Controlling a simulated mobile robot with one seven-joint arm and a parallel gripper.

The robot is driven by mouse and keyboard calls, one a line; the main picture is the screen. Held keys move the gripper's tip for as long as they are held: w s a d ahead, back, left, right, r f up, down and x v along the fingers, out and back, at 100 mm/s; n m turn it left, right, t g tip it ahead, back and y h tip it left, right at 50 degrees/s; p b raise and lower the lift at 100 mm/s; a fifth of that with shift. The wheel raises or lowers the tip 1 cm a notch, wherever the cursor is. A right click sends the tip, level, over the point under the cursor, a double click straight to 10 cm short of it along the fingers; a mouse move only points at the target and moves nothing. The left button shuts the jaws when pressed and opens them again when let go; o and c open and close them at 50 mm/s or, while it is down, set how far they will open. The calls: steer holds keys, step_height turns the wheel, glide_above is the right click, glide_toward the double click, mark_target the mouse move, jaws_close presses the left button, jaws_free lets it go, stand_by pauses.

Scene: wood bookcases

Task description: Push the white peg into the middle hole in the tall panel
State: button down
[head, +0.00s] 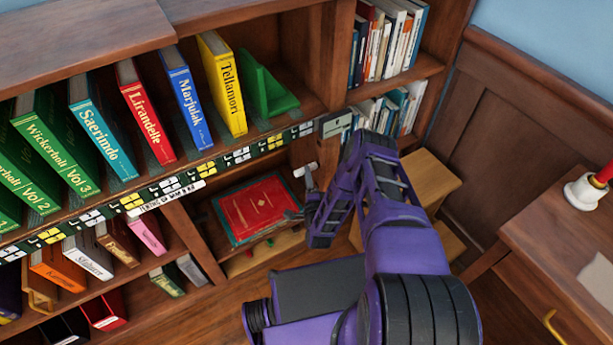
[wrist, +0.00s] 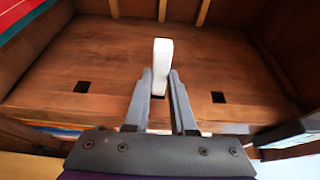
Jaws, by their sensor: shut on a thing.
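The white peg (wrist: 163,62) is between the fingertips of my gripper (wrist: 161,82), which is shut on it. In the wrist view it points away from me, over the brown wooden panel (wrist: 120,60). The panel has a dark square hole on the left (wrist: 82,87) and another on the right (wrist: 218,97). A dark spot between my fingers lies in line with them, mostly hidden by the fingers and peg. I cannot tell whether the peg touches the panel. In the head view the peg (head: 305,170) shows small and pale beside my gripper (head: 308,188), at the bookcase's lower opening.
A red book (head: 255,208) lies in the lower compartment left of my gripper. Colourful books, such as a yellow one (head: 222,85), and a green bookend (head: 263,88) stand on the shelf above. A wooden stool (head: 428,178) stands close to my arm on the right.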

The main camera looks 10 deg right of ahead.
mark_target(317, 166)
steer(key=shift+w+d, duration=0.3)
steer(key=shift+d, duration=0.65)
steer(key=shift+w+d, duration=0.3)
steer(key=shift+d, duration=0.6)
steer(key=shift+a, duration=0.15)
steer(key=shift+s+a, duration=0.3)
steer(key=shift+a, duration=0.55)
steer(key=shift+s+a, duration=0.3)
steer(key=shift+a, duration=0.5)
steer(key=shift+w+d, duration=0.3)
steer(key=shift+d, duration=0.55)
steer(key=shift+w+d, duration=0.25)
steer(key=shift+d, duration=0.6)
steer(key=c, duration=0.7)
jaws_free()
steer(key=shift+d, duration=0.1)
steer(key=shift+w+r, duration=0.1)
